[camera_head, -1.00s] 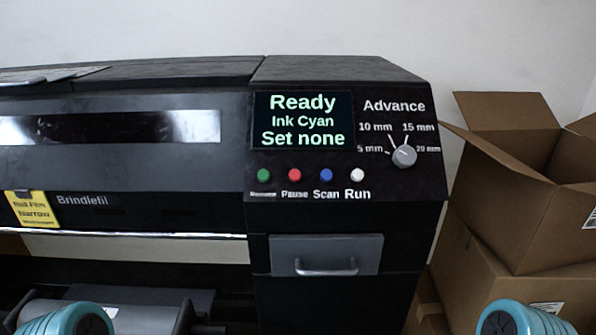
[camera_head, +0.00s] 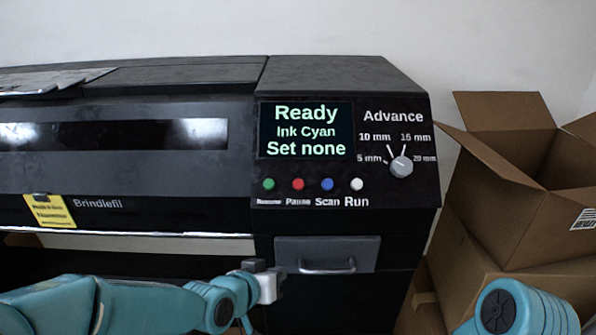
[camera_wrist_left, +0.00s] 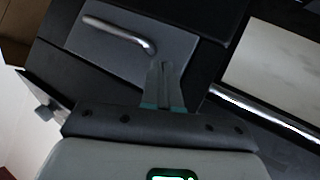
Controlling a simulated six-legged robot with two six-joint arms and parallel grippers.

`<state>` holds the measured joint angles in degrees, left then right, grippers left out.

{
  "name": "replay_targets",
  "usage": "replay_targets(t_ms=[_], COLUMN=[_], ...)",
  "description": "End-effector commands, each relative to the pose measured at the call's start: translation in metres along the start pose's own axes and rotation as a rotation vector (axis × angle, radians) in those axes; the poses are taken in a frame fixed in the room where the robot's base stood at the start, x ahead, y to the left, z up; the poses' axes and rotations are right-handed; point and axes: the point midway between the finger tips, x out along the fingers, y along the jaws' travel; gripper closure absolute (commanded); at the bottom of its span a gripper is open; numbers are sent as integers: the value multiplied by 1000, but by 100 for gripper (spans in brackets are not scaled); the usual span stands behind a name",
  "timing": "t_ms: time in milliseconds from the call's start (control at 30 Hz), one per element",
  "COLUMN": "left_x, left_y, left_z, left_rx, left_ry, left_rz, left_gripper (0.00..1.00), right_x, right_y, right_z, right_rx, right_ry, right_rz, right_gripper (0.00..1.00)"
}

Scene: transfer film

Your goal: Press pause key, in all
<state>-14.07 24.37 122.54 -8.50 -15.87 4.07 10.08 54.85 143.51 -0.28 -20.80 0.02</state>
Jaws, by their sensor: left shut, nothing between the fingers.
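The pause key is a red round button (camera_head: 298,184) above the label "Pause" on the black printer's control panel (camera_head: 335,203). It stands between a green button (camera_head: 268,184) and a blue button (camera_head: 327,184); a white button (camera_head: 357,184) is at the right. The screen (camera_head: 305,130) reads "Ready, Ink Cyan, Set none". My left gripper (camera_head: 272,268) is below the buttons, by the left edge of the drawer front. In the left wrist view its fingers (camera_wrist_left: 166,64) are together and empty, with the drawer front behind them. My right gripper is out of view.
A grey drawer front (camera_head: 365,253) with a bar handle (camera_head: 327,269) is under the panel. A knob (camera_head: 401,166) marked "Advance" is at the panel's right. Open cardboard boxes (camera_head: 500,195) stand right of the printer. A yellow tag (camera_head: 48,211) hangs at the left.

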Motion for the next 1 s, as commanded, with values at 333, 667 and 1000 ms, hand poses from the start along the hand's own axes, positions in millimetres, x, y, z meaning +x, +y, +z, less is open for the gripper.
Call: replay_targets(t_ms=[333,667,1000], left_x=[-96,-124,-118], left_y=[92,112,109], left_z=[-167,-198,-197], left_rx=[130,154,153], left_ry=[321,393,391], left_rz=[121,150,147], left_gripper=[100,100,100], right_x=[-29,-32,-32], right_y=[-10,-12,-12], right_z=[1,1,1], right_rx=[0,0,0], right_ry=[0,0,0], right_rz=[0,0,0], right_gripper=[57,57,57])
